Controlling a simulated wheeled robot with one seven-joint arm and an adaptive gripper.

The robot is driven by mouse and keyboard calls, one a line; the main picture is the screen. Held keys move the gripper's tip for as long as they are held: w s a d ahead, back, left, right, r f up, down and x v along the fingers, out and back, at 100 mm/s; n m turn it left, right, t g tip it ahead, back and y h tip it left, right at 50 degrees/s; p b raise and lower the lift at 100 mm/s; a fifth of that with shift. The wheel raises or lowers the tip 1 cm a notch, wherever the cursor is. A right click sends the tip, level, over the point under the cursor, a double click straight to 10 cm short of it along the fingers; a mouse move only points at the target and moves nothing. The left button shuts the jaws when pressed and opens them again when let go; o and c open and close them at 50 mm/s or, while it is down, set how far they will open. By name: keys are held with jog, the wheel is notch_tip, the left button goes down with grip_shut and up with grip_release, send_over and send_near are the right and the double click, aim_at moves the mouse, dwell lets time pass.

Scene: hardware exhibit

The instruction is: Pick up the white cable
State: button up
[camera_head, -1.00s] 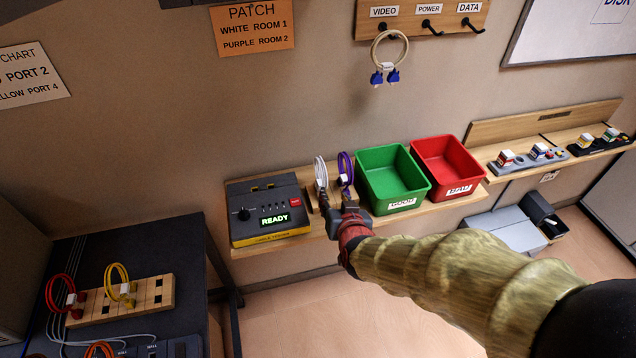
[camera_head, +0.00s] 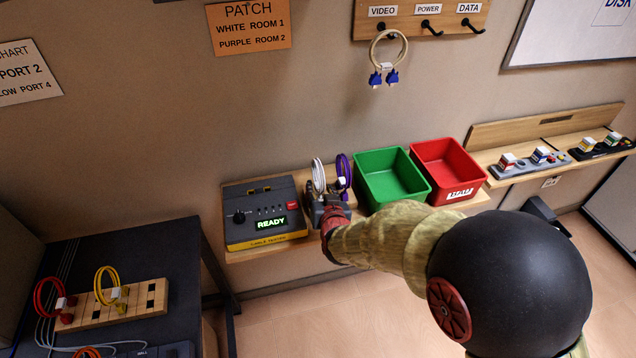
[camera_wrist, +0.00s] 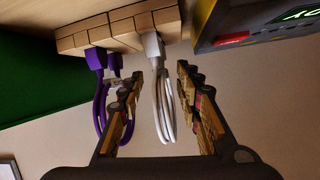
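The white cable (camera_head: 318,174) stands as a loop in a wooden holder on the shelf, just left of the purple cable (camera_head: 343,170). In the wrist view the white cable (camera_wrist: 163,100) hangs from the wooden block (camera_wrist: 118,30), between the two fingers of my gripper (camera_wrist: 158,95). My gripper is open, with a gap visible on both sides of the white cable. The purple cable (camera_wrist: 103,95) is beside the other finger, outside the gap and partly behind that finger. In the head view my gripper (camera_head: 322,205) is at the holder and hides much of it.
The cable tester (camera_head: 262,215) stands close on the left, reading READY. A green bin (camera_head: 392,178) and a red bin (camera_head: 447,168) stand on the right. A pegboard block (camera_head: 120,303) with red and yellow cables is on the dark table. A looped cable (camera_head: 388,50) hangs on the wall hook.

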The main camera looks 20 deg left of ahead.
jog(key=c, duration=0.3)
grip_shut()
dwell(0.4)
